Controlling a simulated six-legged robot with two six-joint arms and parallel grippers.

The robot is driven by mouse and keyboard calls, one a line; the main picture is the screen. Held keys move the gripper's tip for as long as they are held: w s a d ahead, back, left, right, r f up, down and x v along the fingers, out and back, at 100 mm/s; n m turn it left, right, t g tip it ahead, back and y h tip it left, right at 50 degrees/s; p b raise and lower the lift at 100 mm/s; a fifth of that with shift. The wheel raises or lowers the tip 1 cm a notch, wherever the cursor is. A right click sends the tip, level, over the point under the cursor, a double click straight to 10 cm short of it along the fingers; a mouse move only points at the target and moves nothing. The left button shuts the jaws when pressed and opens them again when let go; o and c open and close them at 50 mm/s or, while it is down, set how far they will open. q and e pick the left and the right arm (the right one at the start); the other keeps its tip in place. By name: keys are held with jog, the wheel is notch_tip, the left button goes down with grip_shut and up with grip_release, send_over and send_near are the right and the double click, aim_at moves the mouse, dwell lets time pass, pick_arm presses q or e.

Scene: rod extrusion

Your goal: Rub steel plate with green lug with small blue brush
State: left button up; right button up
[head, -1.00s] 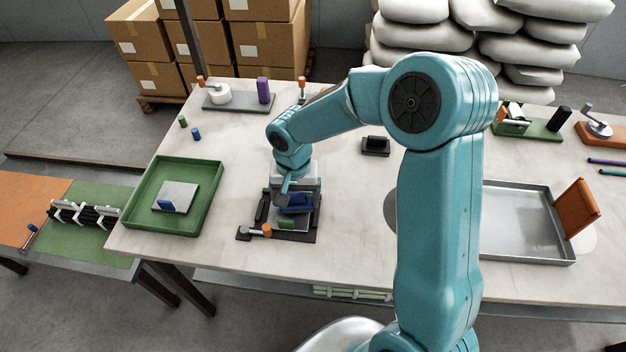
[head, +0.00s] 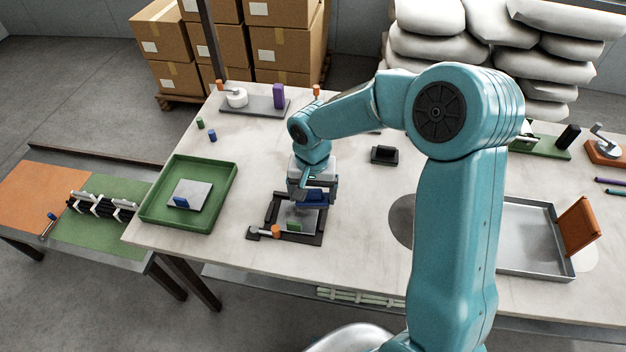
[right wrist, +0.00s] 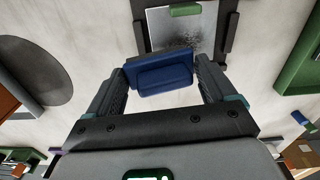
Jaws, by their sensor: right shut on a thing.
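The steel plate (head: 307,219) with the green lug (head: 294,226) lies in a dark fixture (head: 268,220) near the table's front edge. In the right wrist view the plate (right wrist: 165,28) has a dark speckled patch, and its green lug (right wrist: 185,9) is at the top. My right gripper (head: 313,190) is shut on the small blue brush (head: 316,197), over the plate's far side, away from the lug. The brush (right wrist: 163,77) sits between both fingers in the right wrist view. I cannot tell whether it touches the plate. My left gripper is out of view.
An orange-knobbed clamp (head: 275,231) stands at the fixture's front left. A green tray (head: 229,192) to the left holds another plate with a blue lug. A small black block (head: 384,155) lies behind right. A metal tray (head: 520,262) is at the right.

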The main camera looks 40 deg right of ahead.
jog(key=shift+w+r, duration=0.1)
jog(key=shift+r, duration=0.5)
jog(key=shift+d+r+p, duration=0.1)
jog(key=shift+r+p, duration=0.6)
jog(key=shift+r, duration=0.25)
jog(key=shift+f, duration=0.1)
